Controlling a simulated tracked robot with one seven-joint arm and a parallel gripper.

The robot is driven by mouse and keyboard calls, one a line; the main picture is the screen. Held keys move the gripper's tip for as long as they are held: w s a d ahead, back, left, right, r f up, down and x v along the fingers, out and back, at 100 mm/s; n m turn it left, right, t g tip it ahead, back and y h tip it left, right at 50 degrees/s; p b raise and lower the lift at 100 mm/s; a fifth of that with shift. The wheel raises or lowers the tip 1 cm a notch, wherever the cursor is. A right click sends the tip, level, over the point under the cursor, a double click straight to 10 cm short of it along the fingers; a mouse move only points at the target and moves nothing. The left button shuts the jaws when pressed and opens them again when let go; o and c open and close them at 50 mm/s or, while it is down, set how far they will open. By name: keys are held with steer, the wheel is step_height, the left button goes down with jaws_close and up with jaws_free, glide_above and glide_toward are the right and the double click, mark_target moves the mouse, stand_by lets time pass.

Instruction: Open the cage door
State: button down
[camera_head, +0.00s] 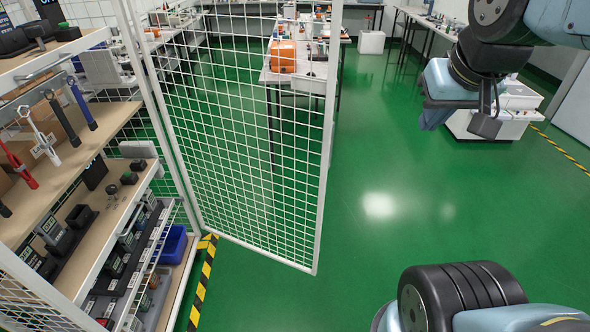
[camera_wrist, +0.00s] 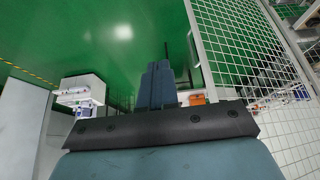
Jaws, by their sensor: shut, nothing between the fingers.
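The cage door (camera_head: 326,130) is a white-framed wire mesh panel. In the head view its left side is at the cage post, and it stands swung out over the green floor, clear of the shelves. My gripper (camera_head: 437,115) is at the upper right, well apart from the door's free edge. In the wrist view my gripper's blue fingers (camera_wrist: 157,85) are together with nothing between them. The door (camera_wrist: 202,45) also shows there, to the right of the fingers, with a small handle-like bar at its edge. I see no contact between them.
Shelves (camera_head: 110,205) with hand tools and handheld testers stand inside the cage at left. Yellow-black tape (camera_head: 203,283) marks the floor there. A bench (camera_head: 310,84) with an orange item stands behind the door. A white cabinet (camera_head: 500,122) is behind my gripper. Floor right of the door is clear.

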steer(key=w+f+n+g+h, duration=0.6)
steer(key=f+n, duration=0.1)
steer(key=f, duration=0.3)
steer(key=n+t+h, duration=0.2)
steer(key=n+t, duration=1.5)
steer(key=n, duration=0.7)
glide_toward(300, 172)
steer(key=x, duration=0.7)
